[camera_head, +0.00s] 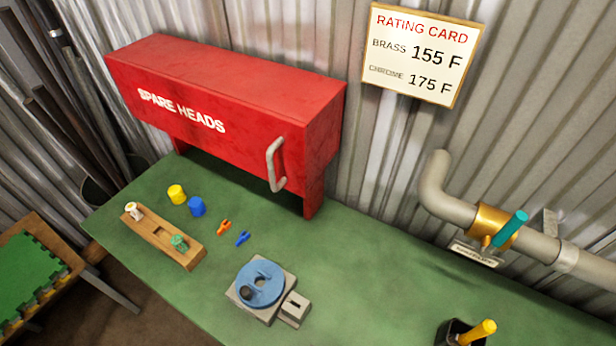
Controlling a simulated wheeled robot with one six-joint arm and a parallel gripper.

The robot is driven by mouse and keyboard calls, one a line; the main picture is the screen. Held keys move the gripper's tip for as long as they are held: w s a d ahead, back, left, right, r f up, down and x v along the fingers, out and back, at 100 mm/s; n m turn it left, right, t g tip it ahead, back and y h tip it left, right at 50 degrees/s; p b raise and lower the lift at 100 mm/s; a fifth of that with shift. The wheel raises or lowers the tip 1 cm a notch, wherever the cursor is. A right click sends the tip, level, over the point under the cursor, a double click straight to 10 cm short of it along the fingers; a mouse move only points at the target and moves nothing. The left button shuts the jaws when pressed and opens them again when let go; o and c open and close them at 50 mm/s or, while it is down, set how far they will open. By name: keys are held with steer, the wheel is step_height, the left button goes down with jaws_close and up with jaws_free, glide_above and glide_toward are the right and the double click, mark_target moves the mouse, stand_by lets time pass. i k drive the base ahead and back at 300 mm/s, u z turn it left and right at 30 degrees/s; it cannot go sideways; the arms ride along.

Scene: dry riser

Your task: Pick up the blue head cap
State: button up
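A small blue cylinder (197,206), which looks like the blue head cap, stands upright on the green bench top. A similar yellow cylinder (176,194) stands beside it to the upper left, with a small gap. Nothing covers the blue one. My gripper is not in view, so its opening does not show.
A wooden block (163,241) holding small fittings lies just left. An orange piece (223,227) and a blue piece (243,238) lie to the right. The red cabinet (226,95) overhangs behind. A blue disc fixture (261,284) and a black holder (459,332) stand nearer.

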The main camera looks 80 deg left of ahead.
mark_target(198, 209)
steer(key=k, duration=2.05)
steer(key=u, duration=2.05)
steer(key=i, duration=1)
